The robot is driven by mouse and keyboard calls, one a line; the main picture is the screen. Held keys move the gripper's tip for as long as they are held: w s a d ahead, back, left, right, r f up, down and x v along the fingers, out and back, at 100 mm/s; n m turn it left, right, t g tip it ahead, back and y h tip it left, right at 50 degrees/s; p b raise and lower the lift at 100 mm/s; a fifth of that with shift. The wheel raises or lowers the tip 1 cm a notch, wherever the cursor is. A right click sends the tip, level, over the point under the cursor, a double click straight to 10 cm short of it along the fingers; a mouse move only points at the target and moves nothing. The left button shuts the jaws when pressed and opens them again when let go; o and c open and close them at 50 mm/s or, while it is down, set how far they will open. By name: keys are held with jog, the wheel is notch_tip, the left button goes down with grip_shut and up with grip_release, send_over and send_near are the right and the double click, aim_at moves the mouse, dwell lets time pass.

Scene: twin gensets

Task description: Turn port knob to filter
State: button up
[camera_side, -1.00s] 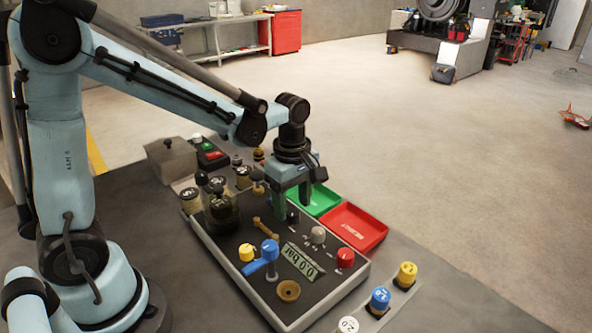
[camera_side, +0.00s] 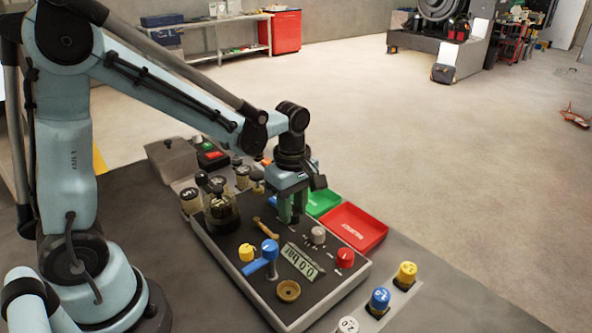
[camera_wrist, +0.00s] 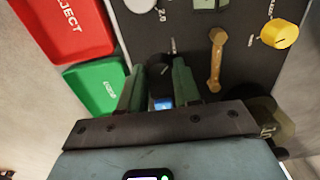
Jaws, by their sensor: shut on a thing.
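A small black knob (camera_wrist: 157,68) stands on the dark panel and shows between the two green fingers in the wrist view. My gripper (camera_wrist: 158,76) is down around it and shut on it, one finger on each side. In the side view my gripper (camera_side: 290,216) is over the far edge of the panel (camera_side: 250,290), and its fingers largely hide the black knob. The label by the knob is too small to read, so I cannot tell which position it points to.
Near my gripper are a grey knob (camera_side: 318,235), a brass handle (camera_side: 265,227) and a red knob (camera_side: 345,257). A yellow knob (camera_side: 246,252), a blue lever (camera_side: 262,262) and a 0.0 bar display (camera_side: 300,261) are nearer. Green (camera_side: 323,202) and red (camera_side: 353,229) trays lie beyond.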

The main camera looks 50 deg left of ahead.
aim_at(293, 212)
jog(key=shift+m, duration=0.4)
jog(key=m, duration=0.3)
jog(key=shift+m, duration=0.3)
jog(key=m, duration=0.4)
jog(key=shift+m, duration=0.3)
jog(key=m, duration=0.4)
jog(key=shift+m, duration=2.5)
jog(key=o, duration=1.1)
jog(key=shift+c, duration=0.2)
notch_tip(293, 212, up, 12)
